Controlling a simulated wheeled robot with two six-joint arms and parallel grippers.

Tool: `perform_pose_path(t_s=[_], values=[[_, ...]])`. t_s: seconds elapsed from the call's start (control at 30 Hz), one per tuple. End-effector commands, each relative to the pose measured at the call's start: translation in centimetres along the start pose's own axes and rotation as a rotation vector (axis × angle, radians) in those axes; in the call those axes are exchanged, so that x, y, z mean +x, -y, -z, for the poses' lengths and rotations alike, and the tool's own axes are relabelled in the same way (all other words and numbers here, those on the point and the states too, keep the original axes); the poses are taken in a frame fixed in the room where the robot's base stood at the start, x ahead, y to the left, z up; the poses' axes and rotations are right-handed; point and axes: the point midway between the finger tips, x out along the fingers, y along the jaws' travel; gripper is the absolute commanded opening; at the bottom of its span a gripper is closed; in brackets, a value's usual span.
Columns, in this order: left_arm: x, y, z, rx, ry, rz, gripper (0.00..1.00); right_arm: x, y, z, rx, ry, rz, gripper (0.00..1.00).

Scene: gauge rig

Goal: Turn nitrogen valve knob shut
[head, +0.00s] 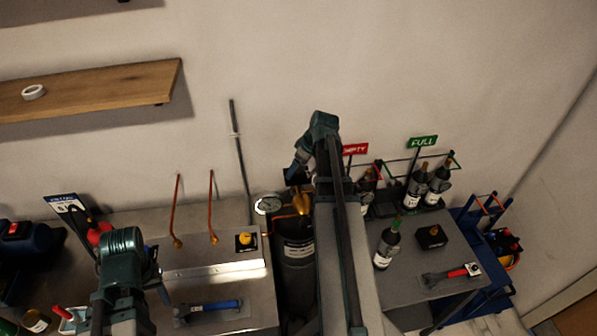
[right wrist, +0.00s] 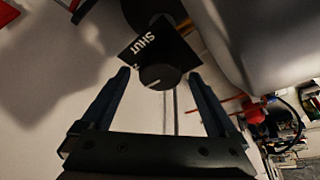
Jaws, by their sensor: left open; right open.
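In the right wrist view, a round black knob (right wrist: 164,76) with a pale mark stands in front of a black plate lettered SHUT (right wrist: 148,42). My right gripper (right wrist: 159,75) is open, with one fingertip on each side of the knob. It is hard to tell whether the tips reach past its face; no contact shows. In the head view my right gripper (head: 294,173) is at the top of the dark cylinder (head: 293,265), by the brass valve fitting (head: 301,203); the arm hides part of this. My left gripper (head: 160,284) is low over the left bench, empty and open.
A round gauge (head: 267,204) sits just left of the brass fitting. Copper pipes (head: 212,205) rise from the left bench (head: 240,275). Bottles (head: 387,243) stand on the right bench, with EMPTY (head: 355,149) and FULL (head: 423,141) signs behind.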

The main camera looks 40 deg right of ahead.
Motion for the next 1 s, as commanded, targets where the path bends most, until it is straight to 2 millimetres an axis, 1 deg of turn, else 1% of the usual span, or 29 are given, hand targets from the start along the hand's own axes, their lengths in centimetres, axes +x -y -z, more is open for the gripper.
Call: perform_pose_path(t_s=[0.2, 0.27, 0.3, 0.37, 0.4, 0.47, 0.6, 0.67, 0.7, 0.87, 1.0], values=[[-0.05, 0.0, 0.0, 0.0, 0.0, 0.0, 0.5, -0.04, 0.01, 0.04, 0.0, 0.0, 0.0, 0.94], [-0.05, 0.0, 0.0, 0.0, 0.0, 0.0, 0.5, -0.04, 0.01, 0.04, 0.0, 0.0, 0.0, 0.83], [-0.05, 0.0, -0.01, 0.0, 0.0, 0.0, 0.5, -0.04, 0.01, 0.03, 0.0, 0.0, 0.0, 0.76], [-0.05, 0.01, -0.01, 0.0, 0.0, 0.0, 0.5, -0.04, 0.0, 0.03, 0.0, 0.0, 0.0, 0.65], [-0.05, 0.0, -0.01, 0.0, 0.0, 0.0, 0.5, -0.04, 0.0, 0.03, 0.0, 0.0, 0.0, 0.58], [-0.05, 0.0, -0.01, 0.0, 0.0, 0.0, 0.5, -0.04, 0.0, 0.03, 0.0, 0.0, 0.0, 0.47], [-0.05, 0.0, -0.01, 0.0, 0.0, 0.0, 0.5, -0.04, 0.0, 0.02, 0.0, 0.0, 0.0, 0.22], [-0.05, 0.0, -0.01, 0.0, 0.0, 0.0, 0.5, -0.04, 0.0, 0.02, 0.0, 0.0, 0.0, 0.11], [-0.04, 0.0, -0.01, 0.0, 0.0, 0.0, 0.5, -0.04, 0.0, 0.02, 0.0, 0.0, 0.0, 0.09], [-0.04, 0.01, -0.01, 0.0, 0.0, 0.0, 0.5, -0.05, 0.05, 0.0, 0.011, 0.0, -0.005, 0.09], [-0.04, 0.0, -0.01, 0.0, 0.0, 0.0, 0.5, -0.05, 0.15, 0.01, 0.052, -0.001, -0.022, 0.09]])
